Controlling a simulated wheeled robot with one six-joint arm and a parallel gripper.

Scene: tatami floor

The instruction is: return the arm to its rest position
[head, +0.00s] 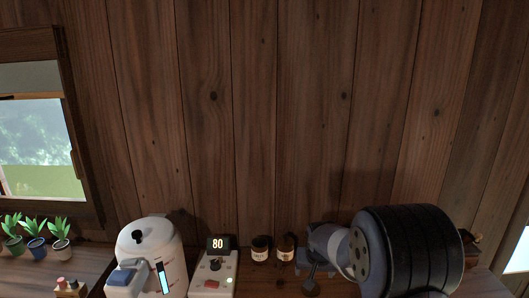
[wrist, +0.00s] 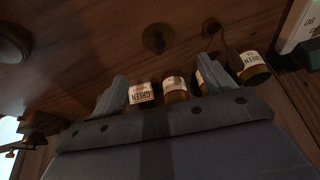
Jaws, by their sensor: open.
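My arm reaches in from the right in the head view, and my gripper (head: 316,272) is low over the wooden counter, right of two small dark jars. In the wrist view my gripper (wrist: 164,86) has its two grey fingers spread wide apart. Nothing is seen held. Beyond the fingers are several small brown jars with white labels: one marked GREEN (wrist: 141,93), one beside it (wrist: 175,88), one partly hidden by the right finger, and one (wrist: 253,68) outside that finger. I cannot tell how deep the fingers reach among them.
In the head view a white kettle (head: 150,250) and a white control box (head: 212,279) showing 80 stand left of the jars (head: 261,249) (head: 285,248). Several potted plants (head: 36,246) stand by the window at far left. A plank wall (head: 270,120) rises behind; space above the counter is clear.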

